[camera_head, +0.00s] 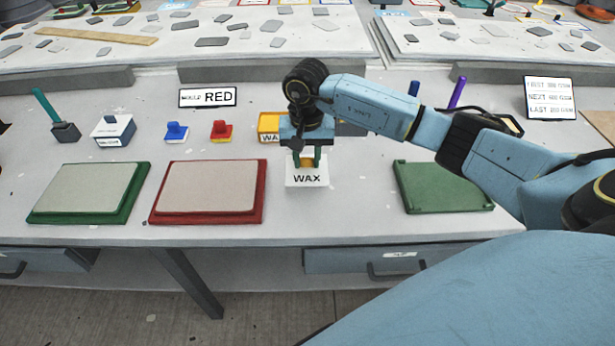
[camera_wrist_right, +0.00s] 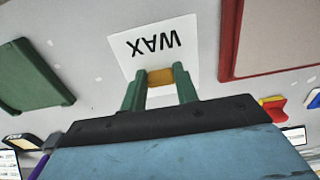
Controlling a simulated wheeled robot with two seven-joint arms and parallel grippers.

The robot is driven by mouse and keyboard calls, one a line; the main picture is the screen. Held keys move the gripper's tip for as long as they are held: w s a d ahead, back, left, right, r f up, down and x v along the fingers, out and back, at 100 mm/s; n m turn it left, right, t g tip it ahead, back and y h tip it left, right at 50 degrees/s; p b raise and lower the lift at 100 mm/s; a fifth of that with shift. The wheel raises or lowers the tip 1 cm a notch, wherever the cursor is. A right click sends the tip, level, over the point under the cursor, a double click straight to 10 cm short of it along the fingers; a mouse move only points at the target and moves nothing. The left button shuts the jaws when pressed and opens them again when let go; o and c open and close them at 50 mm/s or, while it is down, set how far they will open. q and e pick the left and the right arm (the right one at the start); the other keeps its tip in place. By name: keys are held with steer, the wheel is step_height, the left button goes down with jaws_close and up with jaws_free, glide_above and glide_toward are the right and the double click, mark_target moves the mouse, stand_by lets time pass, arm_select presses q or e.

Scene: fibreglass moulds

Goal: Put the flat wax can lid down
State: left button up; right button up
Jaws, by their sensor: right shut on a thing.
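My right gripper (camera_head: 307,165) points down over a white patch marked WAX (camera_head: 307,179) near the table's front edge. Its green fingers are shut on a small orange-yellow piece, which I take for the wax can lid (camera_head: 307,161). In the right wrist view, the lid (camera_wrist_right: 162,77) sits between the fingertips, over the near edge of the white patch (camera_wrist_right: 150,45). I cannot tell whether it touches the surface. The yellow wax can (camera_head: 268,123) stands behind and to the left, partly hidden by the gripper. My left gripper is not in view.
A red-edged mould (camera_head: 258,204) lies left of the patch, with a green-edged one (camera_head: 130,208) beyond it. A green plate (camera_head: 440,186) lies to the right. Small red (camera_head: 221,131) and blue (camera_head: 176,131) pieces stand behind. Bare table separates the patch from the green plate.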

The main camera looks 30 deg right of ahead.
mark_target(306, 169)
steer(key=shift+f, duration=3.25)
steer(key=shift+f, duration=0.1)
steer(key=shift+f+b, duration=0.1)
steer(key=shift+b, duration=0.25)
steer(key=o, duration=1)
steer(key=shift+c, duration=0.2)
step_height(306, 169, up, 12)
steer(key=shift+r+p, duration=0.25)
steer(key=shift+p, duration=0.05)
steer(key=shift+a, duration=0.1)
